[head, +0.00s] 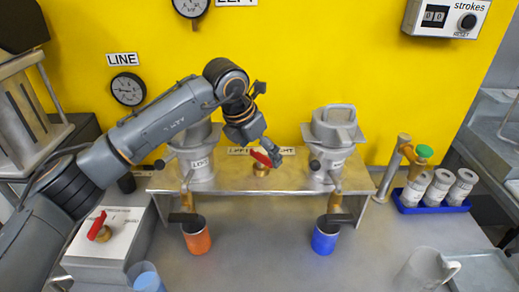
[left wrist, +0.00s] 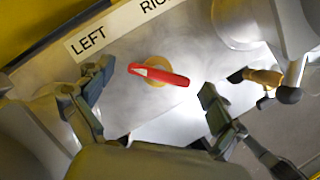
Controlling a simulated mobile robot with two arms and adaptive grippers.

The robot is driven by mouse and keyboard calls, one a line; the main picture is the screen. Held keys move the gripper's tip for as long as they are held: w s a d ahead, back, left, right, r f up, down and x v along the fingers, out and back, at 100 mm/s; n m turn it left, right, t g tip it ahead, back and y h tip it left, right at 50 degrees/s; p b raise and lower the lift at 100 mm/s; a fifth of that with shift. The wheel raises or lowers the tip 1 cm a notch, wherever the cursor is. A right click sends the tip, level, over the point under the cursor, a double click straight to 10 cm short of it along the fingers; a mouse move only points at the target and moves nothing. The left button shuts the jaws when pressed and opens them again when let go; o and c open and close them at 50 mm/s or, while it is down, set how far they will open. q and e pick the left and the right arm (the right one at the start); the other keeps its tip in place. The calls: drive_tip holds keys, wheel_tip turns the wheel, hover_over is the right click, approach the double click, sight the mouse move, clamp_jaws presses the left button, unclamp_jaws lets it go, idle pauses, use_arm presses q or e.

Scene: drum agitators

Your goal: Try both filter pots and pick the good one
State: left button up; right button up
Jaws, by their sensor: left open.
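Two grey filter pots stand on a metal bench shelf in the head view: the left pot (head: 200,172) and the right pot (head: 332,150). A selector valve with a red handle (head: 262,158) sits between them, by a LEFT/RIGHT label (left wrist: 88,39). My left gripper (head: 268,150) is open at this valve. In the left wrist view the red handle (left wrist: 160,74) lies between the spread fingers; I cannot tell whether they touch it. An orange cup (head: 197,239) stands below the left pot's spout, a blue cup (head: 325,238) below the right's. My right gripper is out of view.
A second red-handled valve (head: 100,230) sits on a white box at left. A LINE gauge (head: 128,89) and a strokes counter (head: 446,17) are on the wall. A blue rack (head: 431,207) of white containers and a clear jug (head: 420,270) stand at right. The bench front middle is free.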

use_arm(q)
drive_tip(key=c, duration=1.2)
drive_tip(key=shift+o, duration=0.2)
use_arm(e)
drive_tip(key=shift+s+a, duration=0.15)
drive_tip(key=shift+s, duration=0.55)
